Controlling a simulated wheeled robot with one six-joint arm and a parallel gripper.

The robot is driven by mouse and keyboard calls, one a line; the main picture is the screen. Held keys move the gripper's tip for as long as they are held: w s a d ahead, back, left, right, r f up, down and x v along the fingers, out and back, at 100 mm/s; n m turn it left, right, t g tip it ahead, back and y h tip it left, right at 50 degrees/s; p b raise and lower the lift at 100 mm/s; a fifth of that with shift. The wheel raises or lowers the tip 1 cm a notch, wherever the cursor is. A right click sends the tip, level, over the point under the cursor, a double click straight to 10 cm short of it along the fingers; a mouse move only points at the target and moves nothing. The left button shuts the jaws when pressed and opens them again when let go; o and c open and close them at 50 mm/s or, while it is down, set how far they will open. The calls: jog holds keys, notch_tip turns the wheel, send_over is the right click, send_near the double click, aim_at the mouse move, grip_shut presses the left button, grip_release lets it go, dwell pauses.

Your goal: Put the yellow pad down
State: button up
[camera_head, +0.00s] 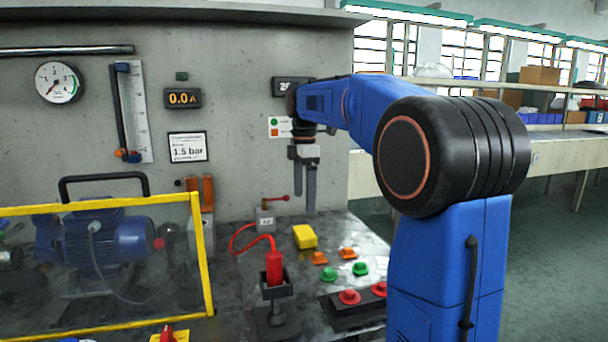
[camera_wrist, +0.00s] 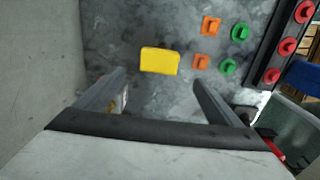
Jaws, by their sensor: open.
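The yellow pad (camera_head: 305,237) lies flat on the grey worktop (camera_head: 232,322), toward its back right. In the wrist view the yellow pad (camera_wrist: 160,61) shows whole, beyond the fingertips and between their lines. My gripper (camera_head: 304,207) hangs above the worktop with its fingers pointing down, near and above the pad. In the wrist view my gripper's two fingers (camera_wrist: 158,82) are spread well apart with nothing between them. The pad is apart from the fingers.
Several orange and green knobs (camera_head: 361,269) lie right of the pad, beside a black rack (camera_head: 340,313) with red knobs. A red plug with cable (camera_head: 274,265) stands in a black holder. A yellow-framed guard (camera_head: 205,255) is at left. A concrete wall (camera_head: 235,120) rises behind.

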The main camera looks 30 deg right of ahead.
notch_tip(320, 180, up, 6)
jog(key=shift+f, duration=0.1)
jog(key=shift+s, duration=0.1)
dwell(0.6)
